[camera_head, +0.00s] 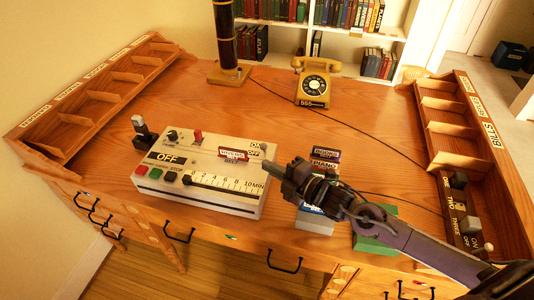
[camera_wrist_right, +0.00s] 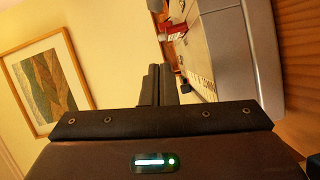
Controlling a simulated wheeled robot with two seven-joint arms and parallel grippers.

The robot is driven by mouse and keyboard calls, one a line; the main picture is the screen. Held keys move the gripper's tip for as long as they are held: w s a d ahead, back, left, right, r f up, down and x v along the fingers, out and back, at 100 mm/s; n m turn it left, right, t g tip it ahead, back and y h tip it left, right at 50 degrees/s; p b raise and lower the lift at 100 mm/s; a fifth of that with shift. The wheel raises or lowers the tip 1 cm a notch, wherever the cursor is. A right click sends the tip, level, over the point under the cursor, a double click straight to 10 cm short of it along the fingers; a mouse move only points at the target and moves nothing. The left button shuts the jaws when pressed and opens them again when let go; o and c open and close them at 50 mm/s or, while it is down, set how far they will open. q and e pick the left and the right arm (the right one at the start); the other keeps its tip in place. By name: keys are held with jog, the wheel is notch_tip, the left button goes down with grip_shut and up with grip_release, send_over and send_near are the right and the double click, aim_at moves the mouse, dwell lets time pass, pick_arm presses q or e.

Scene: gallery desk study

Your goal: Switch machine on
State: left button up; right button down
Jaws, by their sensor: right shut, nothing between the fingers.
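The machine (camera_head: 225,200) is a cream control box on the desk, tilted towards me. Its black panel at the left reads OFF (camera_head: 166,158). A small ON/OFF label (camera_head: 257,146) sits at its upper right corner. It has a red switch (camera_head: 198,137), a minute scale with a slider, and green, red and dark buttons. My right gripper (camera_head: 270,167) is shut and empty, its tips at the machine's right edge, just below the ON/OFF label; I cannot tell whether they touch it. In the right wrist view the shut fingers (camera_wrist_right: 155,86) point towards the machine (camera_wrist_right: 202,55). My left gripper is out of view.
Small labelled boxes (camera_head: 325,160) and a green block (camera_head: 374,238) lie near my right arm. A switch panel (camera_head: 462,215) is at the right.

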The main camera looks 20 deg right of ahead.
aim_at(264, 149)
jog(key=x, duration=0.3)
jog(key=shift+w+a+r, duration=0.15)
jog(key=shift+w+a, duration=0.05)
jog(key=shift+w, duration=0.05)
jog(key=shift+w+d+f+p, duration=0.2)
jog(key=shift+w+d+p, duration=0.1)
jog(key=shift+w+d, duration=0.25)
jog(key=shift+w+d+f+p, duration=0.25)
jog(key=shift+w+d, duration=0.2)
jog(key=shift+w, duration=0.25)
jog(key=shift+w+d+f, duration=0.1)
jog(key=shift+w+d, duration=0.15)
jog(key=shift+d, duration=0.05)
